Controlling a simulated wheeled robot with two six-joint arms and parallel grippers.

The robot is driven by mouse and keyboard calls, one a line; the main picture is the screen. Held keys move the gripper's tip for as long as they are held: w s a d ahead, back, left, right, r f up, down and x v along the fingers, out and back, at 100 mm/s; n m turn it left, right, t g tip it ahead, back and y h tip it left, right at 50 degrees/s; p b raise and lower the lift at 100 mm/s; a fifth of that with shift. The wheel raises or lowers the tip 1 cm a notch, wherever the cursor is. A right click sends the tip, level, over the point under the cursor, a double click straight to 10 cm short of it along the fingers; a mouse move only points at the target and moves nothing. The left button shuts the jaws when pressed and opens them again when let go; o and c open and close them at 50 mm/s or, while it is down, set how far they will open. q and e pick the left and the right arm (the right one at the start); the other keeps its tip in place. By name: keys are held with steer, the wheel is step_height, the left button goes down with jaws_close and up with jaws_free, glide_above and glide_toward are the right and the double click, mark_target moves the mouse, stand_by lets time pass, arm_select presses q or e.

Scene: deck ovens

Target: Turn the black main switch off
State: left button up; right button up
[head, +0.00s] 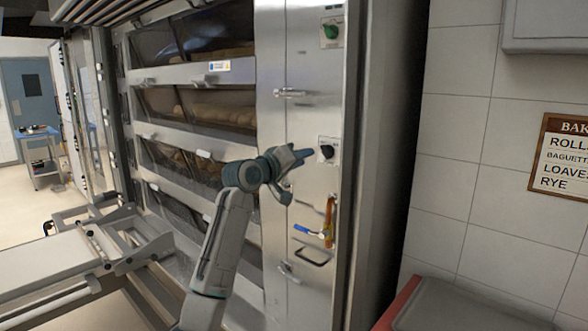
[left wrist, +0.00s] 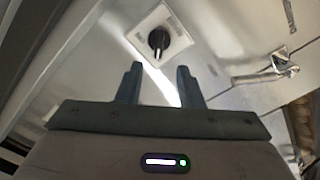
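The black main switch (head: 326,152) is a round knob on a pale square plate on the oven's steel side panel. It also shows in the left wrist view (left wrist: 158,40), beyond my fingertips. My left gripper (head: 300,157) is just left of the switch in the head view. In the left wrist view its two fingers (left wrist: 158,82) stand apart with nothing between them. The knob lies ahead of the gap between them, and a space seems to separate them from it. My right gripper is not in view.
A green switch (head: 331,31) sits higher on the same panel. Deck ovens with bread stand to the left. A red-edged counter (head: 402,301) is at lower right.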

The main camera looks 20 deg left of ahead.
arm_select(q)
steer(key=shift+b+v, duration=0.35)
steer(key=shift+v, duration=1.1)
steer(key=shift+f, duration=0.1)
